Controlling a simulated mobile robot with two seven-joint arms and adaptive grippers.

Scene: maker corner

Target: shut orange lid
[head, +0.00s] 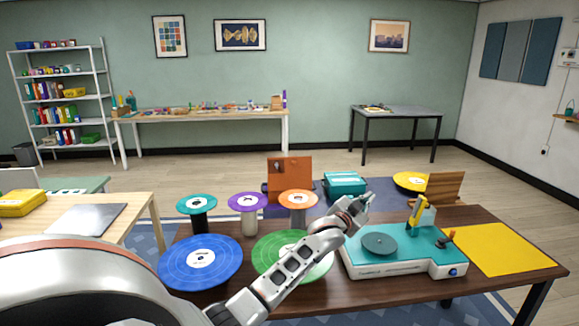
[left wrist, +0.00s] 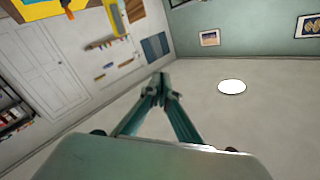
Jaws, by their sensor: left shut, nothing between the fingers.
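An orange panel (head: 290,172), which looks like the raised orange lid, stands upright at the back of the dark wood table, behind the orange disc. Its lower part and any hinge are partly hidden. My left gripper (head: 368,200) is shut and empty, to the right of the panel and nearer to me, in the air above the back left of the teal record player. Its fingers meet at the tips in the left wrist view (left wrist: 160,80), with wall and ceiling behind them. The lid does not show clearly there. My right gripper is not in view.
The teal record player (head: 362,262) and a yellow mat (head: 495,248) lie on the right. Blue (head: 190,278) and green (head: 265,243) discs lie at the front. Teal (head: 197,200), purple (head: 236,203) and orange (head: 290,203) discs sit on stands. A teal box (head: 345,185) is behind my gripper.

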